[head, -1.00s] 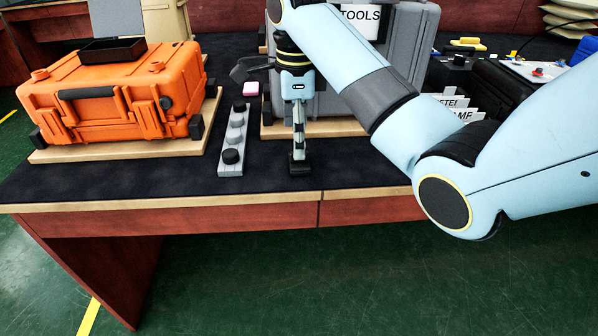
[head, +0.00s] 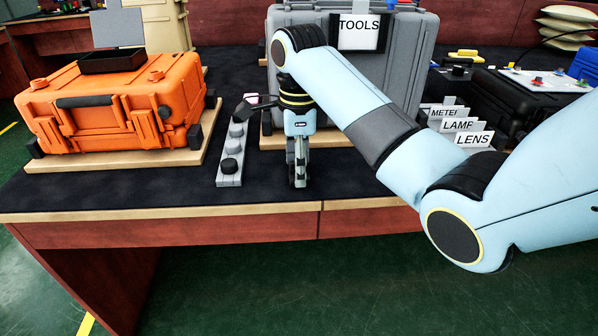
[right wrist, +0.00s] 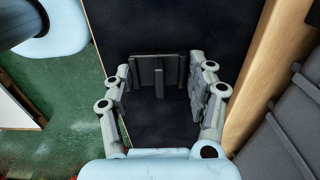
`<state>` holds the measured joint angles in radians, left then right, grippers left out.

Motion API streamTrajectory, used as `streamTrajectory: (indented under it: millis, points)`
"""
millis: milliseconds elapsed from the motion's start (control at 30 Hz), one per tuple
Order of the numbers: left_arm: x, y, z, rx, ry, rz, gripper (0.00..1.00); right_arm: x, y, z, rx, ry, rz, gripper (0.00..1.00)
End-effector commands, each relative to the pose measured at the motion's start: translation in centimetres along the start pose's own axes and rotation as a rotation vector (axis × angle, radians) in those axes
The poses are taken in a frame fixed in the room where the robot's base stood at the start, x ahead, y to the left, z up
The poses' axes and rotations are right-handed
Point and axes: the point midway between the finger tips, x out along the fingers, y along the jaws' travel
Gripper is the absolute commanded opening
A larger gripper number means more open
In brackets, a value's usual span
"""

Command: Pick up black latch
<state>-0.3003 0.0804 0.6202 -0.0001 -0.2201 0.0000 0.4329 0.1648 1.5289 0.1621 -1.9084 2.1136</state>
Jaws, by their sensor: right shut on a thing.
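The black latch (right wrist: 158,82) shows in the right wrist view as a small dark piece with upright tabs, between my fingers. My right gripper (right wrist: 166,80) is shut on it, with a finger on either side. In the head view my right gripper (head: 298,176) points straight down at the dark tabletop near its front edge. The latch is mostly hidden by the fingers there, and I cannot tell whether it touches the table. My left gripper is not in view.
An orange case (head: 110,125) stands further left. A grey case (head: 410,60) labelled TOOLS stands behind. A black case with labelled cards (head: 474,139) is at the right. The table front right is clear.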

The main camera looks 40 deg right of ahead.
Motion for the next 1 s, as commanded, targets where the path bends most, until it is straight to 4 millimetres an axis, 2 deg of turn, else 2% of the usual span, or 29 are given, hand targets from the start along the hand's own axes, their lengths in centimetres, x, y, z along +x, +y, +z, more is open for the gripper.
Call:
streamTrajectory:
  millis: [367,533,667,767,867,1000]
  points:
    - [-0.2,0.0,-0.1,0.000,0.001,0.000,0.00,-0.4,0.0,0.0,0.000,-0.001,-0.001,0.27]
    - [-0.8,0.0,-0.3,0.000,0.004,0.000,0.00,-2.3,-0.1,0.1,0.000,-0.002,-0.003,0.27]
    - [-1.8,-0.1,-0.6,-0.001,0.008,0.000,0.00,-4.8,0.0,-0.1,-0.001,-0.001,-0.003,0.27]
    - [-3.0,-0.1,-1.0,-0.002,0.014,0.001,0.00,-6.1,1.0,-2.5,0.001,0.005,-0.004,0.27]
    - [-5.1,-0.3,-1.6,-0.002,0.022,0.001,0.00,-8.0,2.0,-4.8,0.000,0.005,-0.004,0.27]
    - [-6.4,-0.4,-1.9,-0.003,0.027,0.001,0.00,-9.4,3.2,-7.7,0.000,0.005,-0.004,0.27]
